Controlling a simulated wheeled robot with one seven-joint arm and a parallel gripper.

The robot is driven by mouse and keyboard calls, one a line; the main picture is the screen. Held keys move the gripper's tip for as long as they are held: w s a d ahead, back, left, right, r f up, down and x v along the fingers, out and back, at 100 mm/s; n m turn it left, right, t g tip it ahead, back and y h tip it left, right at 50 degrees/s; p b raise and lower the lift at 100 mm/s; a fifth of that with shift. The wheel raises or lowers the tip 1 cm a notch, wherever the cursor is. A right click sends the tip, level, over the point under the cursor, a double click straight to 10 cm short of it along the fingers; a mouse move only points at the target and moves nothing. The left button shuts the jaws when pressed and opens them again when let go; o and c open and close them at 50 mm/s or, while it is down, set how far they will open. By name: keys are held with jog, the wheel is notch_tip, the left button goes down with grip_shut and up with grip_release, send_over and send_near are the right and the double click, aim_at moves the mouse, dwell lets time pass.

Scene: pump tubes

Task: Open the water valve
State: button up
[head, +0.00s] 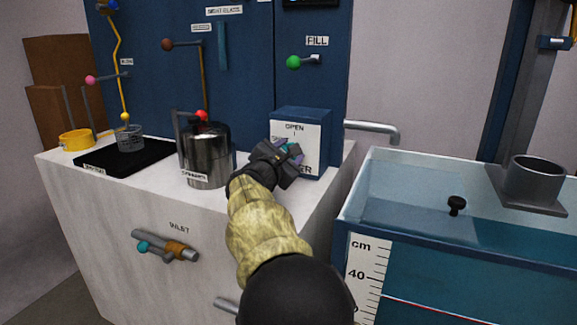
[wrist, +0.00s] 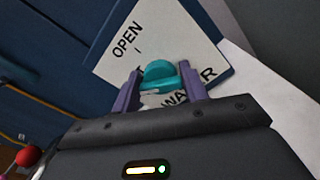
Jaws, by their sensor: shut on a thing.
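The water valve is a teal handle (head: 289,147) on the white front plate (head: 311,134) of a blue box on the counter. The plate reads "OPEN" above a short mark, and a partly covered "WATER" below. My gripper (head: 285,151) reaches the plate from the front. In the wrist view, the purple fingers of my gripper (wrist: 160,88) stand on both sides of the teal handle (wrist: 160,73) and are shut on it. The lower part of the handle and the middle of the plate are partly hidden, so its exact turn is hard to tell.
A metal pot (head: 207,155) stands left of my gripper. A spout pipe (head: 375,128) sticks out right of the blue box, above a water tank (head: 470,243). A pipe labelled "INLET" (head: 165,246) is on the counter front. A green-knobbed lever (head: 294,62) is above.

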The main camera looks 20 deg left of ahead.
jog(key=m+b, duration=0.6)
jog(key=shift+f+b, duration=0.35)
jog(key=shift+b, duration=0.05)
jog(key=m+b, duration=0.3)
jog(key=m, duration=0.2)
jog(key=shift+r+b, duration=0.1)
jog(key=shift+b, duration=0.25)
jog(key=o, duration=1)
jog(key=shift+s, duration=0.1)
jog(key=s, duration=0.5)
jog(key=s+a, duration=0.1)
jog(key=s, duration=1.1)
jog(key=shift+s+a, duration=0.1)
jog(key=shift+a, duration=0.05)
